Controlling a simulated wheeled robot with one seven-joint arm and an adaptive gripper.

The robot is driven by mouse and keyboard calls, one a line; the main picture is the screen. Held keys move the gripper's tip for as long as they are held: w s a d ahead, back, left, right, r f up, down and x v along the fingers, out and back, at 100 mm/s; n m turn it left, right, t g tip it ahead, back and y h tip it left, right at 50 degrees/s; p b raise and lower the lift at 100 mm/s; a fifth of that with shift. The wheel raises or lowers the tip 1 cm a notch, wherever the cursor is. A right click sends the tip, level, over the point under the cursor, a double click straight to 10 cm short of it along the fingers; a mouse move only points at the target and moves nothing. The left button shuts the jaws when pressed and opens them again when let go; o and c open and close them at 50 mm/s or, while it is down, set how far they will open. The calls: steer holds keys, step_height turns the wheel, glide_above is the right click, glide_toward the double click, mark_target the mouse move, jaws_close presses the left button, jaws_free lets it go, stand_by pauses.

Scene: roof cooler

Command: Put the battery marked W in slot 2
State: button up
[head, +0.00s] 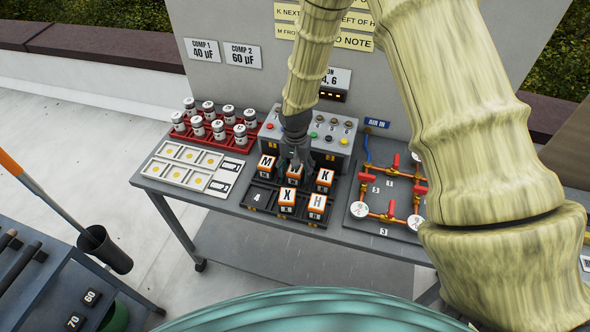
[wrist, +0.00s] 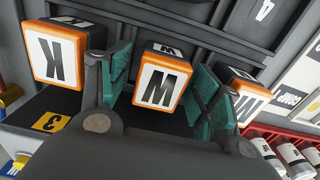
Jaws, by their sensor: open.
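The battery marked W (head: 294,172), a white-topped orange block, stands in the middle of the back row of the dark slot tray (head: 258,196), between the M battery (head: 267,165) and the K battery (head: 324,179). My gripper (head: 297,158) is down at W, partly hiding it in the head view. In the wrist view, the open teal fingers (wrist: 164,84) straddle the W battery (wrist: 161,86), with gaps showing on both sides. The K battery (wrist: 56,58) and M battery (wrist: 241,99) lie just outside the fingers. The slot 2 label is hidden.
The X battery (head: 287,200) and H battery (head: 316,206) fill the front row; the slot marked 4 is empty. A grey control box (head: 330,140) stands close behind. A red rack of white canisters (head: 215,133) is left, a pipe board (head: 388,195) right.

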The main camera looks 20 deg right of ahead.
step_height(320, 180, up, 12)
steer(key=b, duration=0.4)
steer(key=shift+r, duration=0.15)
stand_by(0.4)
